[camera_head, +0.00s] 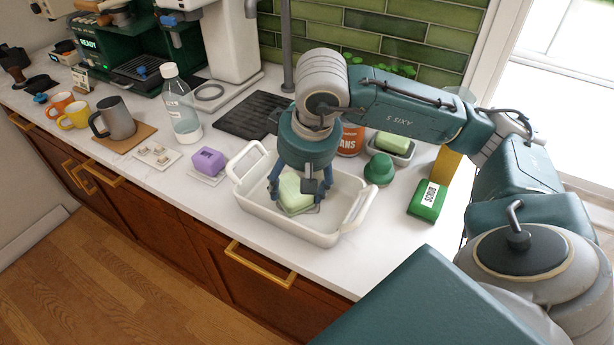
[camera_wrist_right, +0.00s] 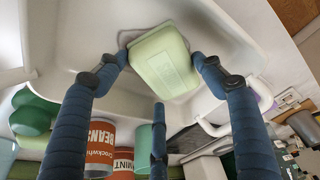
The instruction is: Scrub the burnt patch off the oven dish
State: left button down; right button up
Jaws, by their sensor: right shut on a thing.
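The white oven dish (camera_head: 342,226), with two handles, stands on the counter in the head view; its inside also fills much of the right wrist view (camera_wrist_right: 90,30). My right gripper (camera_head: 299,188) reaches down into the dish. Its dark blue fingers are shut on a pale green block (camera_head: 292,194), which also shows between the fingertips in the right wrist view (camera_wrist_right: 165,62). The block is low over the dish floor; I cannot tell whether it touches. A grey-brown burnt patch (camera_wrist_right: 126,37) shows at the block's edge, the rest hidden behind it. My left gripper is not in view.
Left are a purple block (camera_head: 208,161) and a clear bottle (camera_head: 181,108). A black mat (camera_head: 250,115) lies behind.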

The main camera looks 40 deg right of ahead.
jog(key=shift+f, duration=0.1)
dwell(0.3)
jog(key=shift+w+r+p, duration=0.2)
jog(key=shift+r+p, duration=1.8)
jog(key=shift+r, duration=1)
jog(key=shift+r+p, duration=0.7)
jog(key=shift+r, duration=0.75)
